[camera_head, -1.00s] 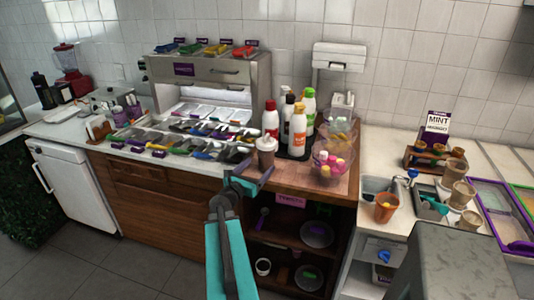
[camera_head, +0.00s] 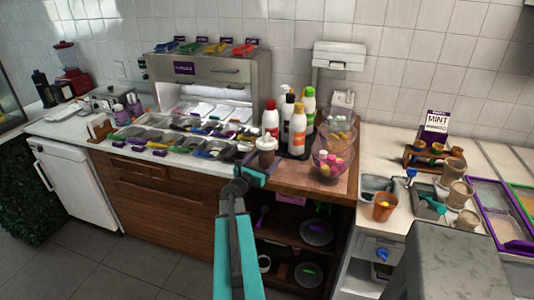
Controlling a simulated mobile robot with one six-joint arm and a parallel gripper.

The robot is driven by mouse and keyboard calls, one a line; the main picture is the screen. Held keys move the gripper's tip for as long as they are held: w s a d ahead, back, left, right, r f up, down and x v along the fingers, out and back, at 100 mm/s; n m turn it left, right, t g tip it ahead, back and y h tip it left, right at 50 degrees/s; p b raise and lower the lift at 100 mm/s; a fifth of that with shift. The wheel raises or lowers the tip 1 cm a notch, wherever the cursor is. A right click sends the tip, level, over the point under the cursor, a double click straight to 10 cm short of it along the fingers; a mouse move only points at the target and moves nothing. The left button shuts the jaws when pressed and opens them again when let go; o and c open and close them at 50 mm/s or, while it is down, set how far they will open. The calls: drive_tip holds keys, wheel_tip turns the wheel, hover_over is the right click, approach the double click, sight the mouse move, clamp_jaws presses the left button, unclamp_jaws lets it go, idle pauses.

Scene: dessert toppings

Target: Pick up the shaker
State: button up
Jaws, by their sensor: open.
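The shaker (camera_head: 267,148) appears to be the small white and brown container with a pale top, standing upright near the front edge of the wooden counter section. My gripper (camera_head: 256,170) is at its lower front, its jaws open and close around the lower part of it. I cannot tell whether the fingers touch it. The gripper covers the shaker's base. My teal arm reaches up from the bottom of the picture.
Several sauce bottles (camera_head: 297,130) stand close behind the shaker. A clear bowl stand (camera_head: 333,160) with colourful balls is to the right. Topping trays (camera_head: 180,140) lie to the left. Open shelves (camera_head: 290,240) are below the counter edge.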

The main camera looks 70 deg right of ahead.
drive_tip(key=shift+d, duration=0.15)
drive_tip(key=shift+s+d+r+p, duration=0.1)
drive_tip(key=shift+d+r+p, duration=0.1)
drive_tip(key=shift+d+p, duration=1.15)
drive_tip(key=shift+s+d+f, duration=0.1)
drive_tip(key=shift+s+d, duration=0.05)
drive_tip(key=shift+d, duration=0.95)
drive_tip(key=c, duration=1.4)
drive_tip(key=shift+o, duration=0.2)
